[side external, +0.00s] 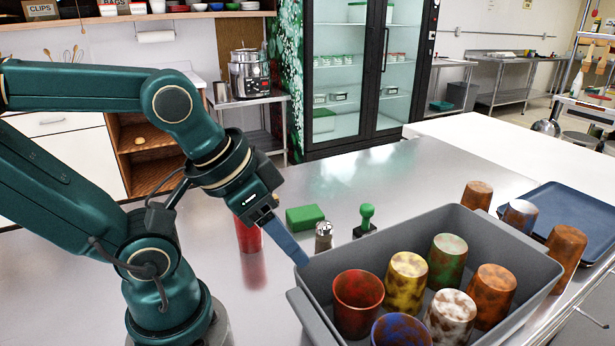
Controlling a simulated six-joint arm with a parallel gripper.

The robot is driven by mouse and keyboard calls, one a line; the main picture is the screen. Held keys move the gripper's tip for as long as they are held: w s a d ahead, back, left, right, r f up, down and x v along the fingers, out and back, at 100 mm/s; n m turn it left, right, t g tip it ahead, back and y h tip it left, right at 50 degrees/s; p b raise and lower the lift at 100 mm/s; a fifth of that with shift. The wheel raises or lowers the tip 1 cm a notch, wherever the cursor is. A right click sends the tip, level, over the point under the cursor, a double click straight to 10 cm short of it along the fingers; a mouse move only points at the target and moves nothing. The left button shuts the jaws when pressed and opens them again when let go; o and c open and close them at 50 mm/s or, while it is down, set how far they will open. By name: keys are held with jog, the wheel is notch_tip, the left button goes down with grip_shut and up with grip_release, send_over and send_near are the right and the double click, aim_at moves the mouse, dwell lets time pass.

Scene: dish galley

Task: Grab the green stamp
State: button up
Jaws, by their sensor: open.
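The green stamp (366,217) stands upright on the steel table just behind the grey bin. It has a green knobbed handle and a dark base. My gripper (292,248) is open and points down to the right, to the left of the stamp and apart from it. One long blue finger shows clearly; the other is hidden. Nothing shows between the jaws.
A metal-topped shaker (323,238) and a green block (305,218) stand between my gripper and the stamp. A red cup (248,236) is partly behind my gripper. The grey bin (467,221) holds several upturned, mottled cups. A blue tray (566,213) lies right.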

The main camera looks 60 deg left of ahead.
jog(key=shift+o, duration=1.2)
jog(key=w+a+r+t+y, duration=0.15)
jog(key=w+r+t, duration=0.35)
jog(key=w, duration=0.6)
jog(key=t, duration=0.3)
send_over(366, 207)
jog(key=s+d, duration=0.2)
jog(key=d, duration=0.3)
notch_tip(366, 207, down, 6)
jog(key=a+f, duration=0.1)
jog(key=f, duration=0.1)
jog(key=s+a+f+n+g, duration=0.1)
jog(key=f, duration=0.2)
jog(key=a+f+n+y, duration=0.1)
jog(key=a+f, duration=0.1)
jog(key=f, duration=0.1)
jog(key=shift+s+a+f+g, duration=0.1)
jog(key=shift+s+f+g, duration=0.05)
jog(key=shift+s+g, duration=0.2)
jog(key=shift+x, duration=2.4)
